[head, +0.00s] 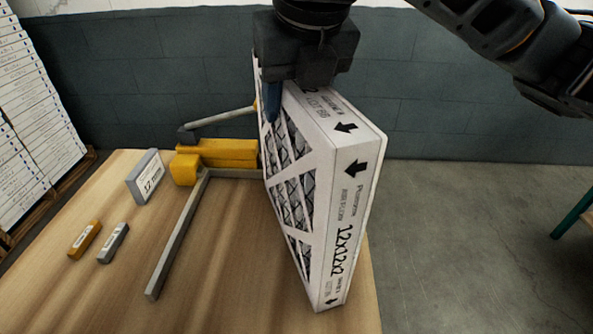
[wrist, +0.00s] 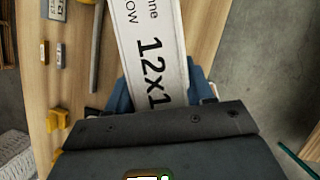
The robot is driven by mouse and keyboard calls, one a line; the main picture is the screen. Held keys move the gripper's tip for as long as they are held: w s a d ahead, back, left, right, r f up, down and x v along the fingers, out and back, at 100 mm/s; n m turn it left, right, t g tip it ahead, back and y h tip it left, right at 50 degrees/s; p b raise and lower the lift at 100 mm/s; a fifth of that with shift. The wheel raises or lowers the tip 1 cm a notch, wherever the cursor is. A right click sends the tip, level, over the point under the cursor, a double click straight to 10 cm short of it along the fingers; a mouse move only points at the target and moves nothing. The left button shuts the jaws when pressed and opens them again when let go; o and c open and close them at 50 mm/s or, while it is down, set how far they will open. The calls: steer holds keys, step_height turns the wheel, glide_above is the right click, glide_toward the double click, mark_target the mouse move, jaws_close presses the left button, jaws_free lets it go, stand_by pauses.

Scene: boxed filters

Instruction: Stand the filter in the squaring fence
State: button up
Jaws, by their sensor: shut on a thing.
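The filter (head: 343,220) is a white cardboard-framed panel with pleated mesh, marked 12x12x2, with black arrows. It is upright and slightly tilted in the head view. My gripper (head: 285,95) is shut on its top edge from above; one blue finger shows on the mesh side. In the wrist view the filter's printed edge (wrist: 150,40) lies between both fingers (wrist: 160,88). The squaring fence (head: 178,235) has grey rails meeting in a corner, with a yellow block (head: 215,153) behind. The filter is right of the long rail and hides part of the back rail. I cannot tell whether its bottom touches the table.
The wooden table (head: 225,270) has bare room right of the long rail. A grey labelled block (head: 147,177), a yellow block (head: 85,240) and a small grey block (head: 113,243) lie left of it. Stacked white boxes (head: 35,120) stand far left. A wall is behind.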

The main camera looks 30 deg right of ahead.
steer(key=shift+r, duration=0.15)
jaws_close()
steer(key=shift+r, duration=0.55)
steer(key=r, duration=0.1)
steer(key=d+r, duration=0.1)
steer(key=r, duration=0.1)
steer(key=shift+r, duration=0.3)
steer(key=s+d+r+b, duration=0.1)
steer(key=s+d+r, duration=0.2)
steer(key=d+r, duration=0.3)
steer(key=d, duration=0.4)
steer(key=shift+d+r, duration=0.15)
steer(key=shift+r, duration=0.1)
steer(key=shift+s, duration=0.15)
